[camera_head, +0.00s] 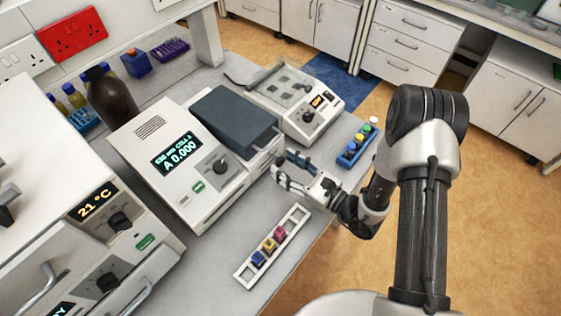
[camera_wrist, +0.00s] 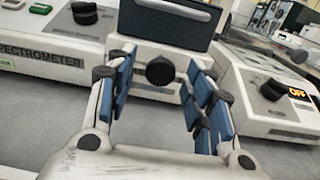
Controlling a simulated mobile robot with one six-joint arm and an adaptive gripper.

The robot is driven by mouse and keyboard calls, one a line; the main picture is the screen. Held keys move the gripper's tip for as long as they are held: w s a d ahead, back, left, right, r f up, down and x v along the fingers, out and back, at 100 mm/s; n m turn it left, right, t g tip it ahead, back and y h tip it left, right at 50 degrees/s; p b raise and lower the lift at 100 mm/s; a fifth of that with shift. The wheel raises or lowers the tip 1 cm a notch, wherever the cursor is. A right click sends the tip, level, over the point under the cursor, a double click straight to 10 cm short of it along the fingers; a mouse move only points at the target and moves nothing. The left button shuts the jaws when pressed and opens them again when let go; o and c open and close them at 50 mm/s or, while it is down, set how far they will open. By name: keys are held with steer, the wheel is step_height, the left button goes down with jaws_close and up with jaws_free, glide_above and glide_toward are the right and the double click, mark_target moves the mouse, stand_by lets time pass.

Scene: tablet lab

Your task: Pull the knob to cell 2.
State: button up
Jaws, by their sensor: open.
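The round black knob (camera_wrist: 160,70) sits on the pale front of the spectrometer's sample compartment, under a dark lid. My open gripper (camera_wrist: 156,76) points straight at it. Its blue-padded fingers appear on either side of the knob, with clear gaps. I cannot tell whether the tips reach around it or stop short. In the head view my gripper (camera_head: 283,171) is at the compartment's front, and the knob is not clearly visible. The spectrometer (camera_head: 160,190) has a lit display (camera_head: 177,153) reading A 0.000; its cell number is too small to read surely.
A white rack (camera_head: 242,272) with several coloured cuvettes lies on the bench left of my arm. A blue rack (camera_head: 352,150) with bottles is to the right. A second device (camera_head: 306,117) with an OFF display stands behind. The dark lid (camera_head: 232,118) tops the compartment.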

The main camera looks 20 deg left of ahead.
steer(key=shift+x, duration=1.25)
steer(key=shift+c, duration=0.4)
jaws_close()
